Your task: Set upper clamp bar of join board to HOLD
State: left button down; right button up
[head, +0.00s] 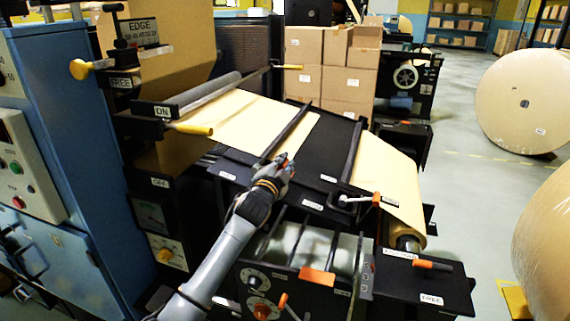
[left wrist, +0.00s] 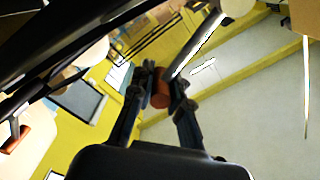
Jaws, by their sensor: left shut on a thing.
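The join board (head: 325,148) is a black sloping board in the middle of the head view. The upper clamp bar (head: 290,130) is a dark bar across its left part, along the cream paper. The lower clamp bar (head: 352,150) crosses farther right and has a lever with an orange knob (head: 376,199). My left gripper (head: 286,163) is at the near end of the upper clamp bar. In the left wrist view its fingers are shut on an orange knob (left wrist: 160,88), which appears to be this bar's handle. The gripper hides most of the handle. The board's small labels are unreadable.
Cream paper (head: 235,117) covers the board's left; another paper web (head: 385,180) runs down right. An orange-handled lever (head: 432,265) is at lower right, near a FREE label. A yellow-handled roller (head: 190,128) and blue cabinet (head: 70,150) stand left. Floor at right has large rolls (head: 520,100).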

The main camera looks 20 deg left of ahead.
pick_arm(q)
jog(key=r+n+p, duration=0.1)
jog(key=a+r+n+p, duration=0.1)
jog(key=shift+r+n, duration=0.2)
jog(key=shift+n, duration=0.2)
jog(key=a+r+n+p, duration=0.2)
jog(key=n+p, duration=0.1)
jog(key=shift+n, duration=0.3)
jog(key=a+n, duration=0.1)
jog(key=a+r+n+p, duration=0.1)
jog(key=n, duration=0.1)
jog(key=shift+w+a+r+n+p, duration=0.1)
jog(key=shift+a+n+p, duration=0.2)
jog(key=shift+a+r+n, duration=0.15)
jog(key=shift+a+n, duration=0.65)
jog(key=shift+n, duration=0.2)
jog(key=shift+a+n+p, duration=0.35)
jog(key=shift+a+n, duration=0.25)
jog(key=shift+n, duration=0.2)
jog(key=c, duration=1.3)
grip_release()
jog(key=shift+a, duration=0.1)
